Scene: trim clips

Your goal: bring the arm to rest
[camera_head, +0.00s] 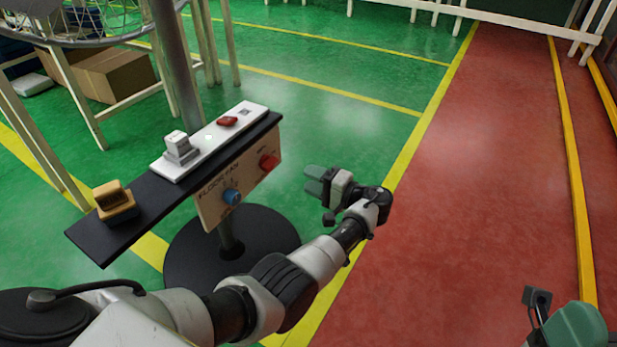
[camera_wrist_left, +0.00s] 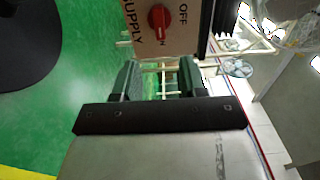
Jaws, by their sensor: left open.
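My left gripper (camera_head: 316,182) is in the head view, right of the panel stand and apart from it, over the floor. Its two grey-green fingers are apart with nothing between them, as the left wrist view (camera_wrist_left: 160,80) also shows. The left arm reaches in from the lower left, bent at its joints.
A "FLOOR FAN" panel (camera_head: 212,200) with a blue knob (camera_head: 231,196) and red knob (camera_head: 268,162) hangs below a black shelf (camera_head: 155,198). The shelf bears a white board (camera_head: 203,148) and a tan-topped block (camera_head: 114,200). Red floor (camera_head: 480,200) at right is clear.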

